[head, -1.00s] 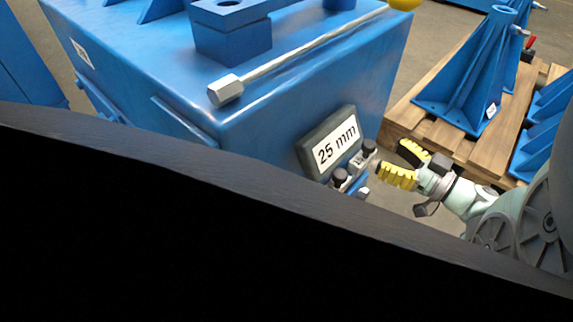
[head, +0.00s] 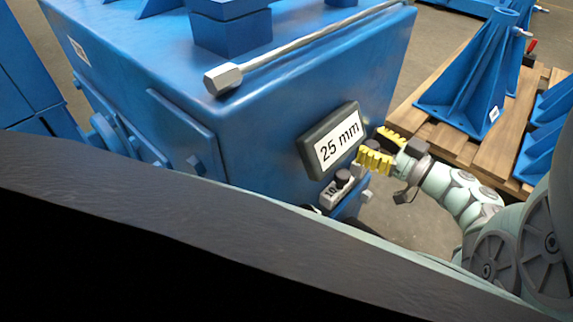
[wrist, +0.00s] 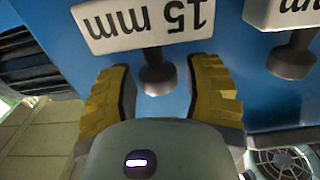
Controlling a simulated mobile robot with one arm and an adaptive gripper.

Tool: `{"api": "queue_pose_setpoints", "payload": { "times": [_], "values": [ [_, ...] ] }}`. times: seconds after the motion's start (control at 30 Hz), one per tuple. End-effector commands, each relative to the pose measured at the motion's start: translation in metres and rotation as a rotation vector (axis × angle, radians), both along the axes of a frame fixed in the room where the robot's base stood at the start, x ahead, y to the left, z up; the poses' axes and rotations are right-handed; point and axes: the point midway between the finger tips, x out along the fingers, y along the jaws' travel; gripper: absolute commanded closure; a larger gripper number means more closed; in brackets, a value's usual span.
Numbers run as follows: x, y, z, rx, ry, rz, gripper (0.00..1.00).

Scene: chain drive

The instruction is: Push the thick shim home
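A white plate marked 15 mm (wrist: 140,20), upside down in the wrist view, has a dark round knob (wrist: 156,78) on a short stem. I take it for the thick shim. My gripper (head: 377,147) has its yellow fingers open, and it also shows in the wrist view (wrist: 158,92). The knob lies between the fingers, with a visible gap on each side. In the head view the fingers mostly hide this plate. A second light plate (head: 333,193) with a dark knob sits beside it on the blue machine; its marking is partly readable as 10.
A dark-framed sign reading 25 mm (head: 333,142) stands on the blue machine (head: 255,125) just above the plates. A long rod with a hex end (head: 223,79) lies on top. A wooden pallet (head: 445,140) with blue brackets stands at right.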

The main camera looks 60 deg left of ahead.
Motion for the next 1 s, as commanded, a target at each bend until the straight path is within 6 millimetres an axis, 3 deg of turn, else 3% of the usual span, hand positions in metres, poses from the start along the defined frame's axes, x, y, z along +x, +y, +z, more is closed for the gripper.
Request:
{"api": "queue_pose_setpoints", "payload": {
  "times": [0.03,0.47,0.67,1.0],
  "values": [
    [0.000,0.000,0.000,0.000,0.000,0.000,0.57],
    [0.000,0.000,0.000,0.000,0.000,0.000,1.00],
    [0.000,0.000,-0.002,0.000,0.000,0.000,1.00],
    [0.000,0.000,-0.047,-0.004,0.005,-0.003,1.00]
  ]
}}
